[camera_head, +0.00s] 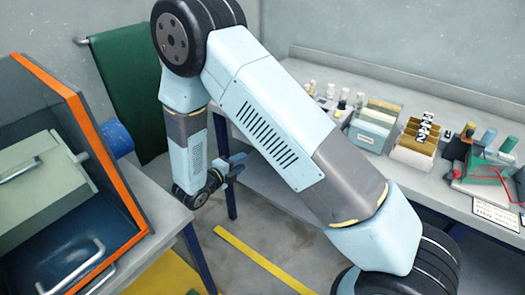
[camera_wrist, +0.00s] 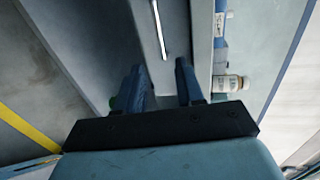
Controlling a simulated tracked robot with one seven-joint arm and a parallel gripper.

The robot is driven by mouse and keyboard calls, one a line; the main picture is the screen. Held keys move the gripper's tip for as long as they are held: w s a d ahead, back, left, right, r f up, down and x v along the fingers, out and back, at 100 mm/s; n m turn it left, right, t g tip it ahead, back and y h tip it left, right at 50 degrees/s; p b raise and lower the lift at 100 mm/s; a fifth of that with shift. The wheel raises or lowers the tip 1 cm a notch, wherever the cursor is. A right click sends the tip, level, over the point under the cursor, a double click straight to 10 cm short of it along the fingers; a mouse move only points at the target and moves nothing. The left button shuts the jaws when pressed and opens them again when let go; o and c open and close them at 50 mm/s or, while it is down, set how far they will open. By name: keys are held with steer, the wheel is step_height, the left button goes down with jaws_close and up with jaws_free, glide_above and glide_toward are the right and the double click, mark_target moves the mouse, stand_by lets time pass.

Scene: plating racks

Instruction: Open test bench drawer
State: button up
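In the wrist view a long, thin bright bar handle (camera_wrist: 160,28) runs along a grey drawer front (camera_wrist: 178,50) on the face of a bench. My gripper (camera_wrist: 161,72) is open, its two dark blue fingers apart with nothing between them. The handle lies ahead of the fingertips, roughly in line with the gap, and appears clear of both. In the head view my gripper (camera_head: 236,168) is small, low before the long bench (camera_head: 447,196). My arm hides much of the bench front there, and I cannot make out this drawer in that view.
A white-capped bottle (camera_wrist: 230,83) stands by the bench edge, right of my gripper. An orange-edged cabinet (camera_head: 85,130) is at left. A yellow stripe (camera_head: 262,262) crosses the floor.

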steer(key=x, duration=1.3)
steer(key=shift+w+f, duration=0.15)
steer(key=shift+w, duration=0.15)
steer(key=shift+d, duration=0.1)
steer(key=shift+c, duration=0.2)
jaws_close()
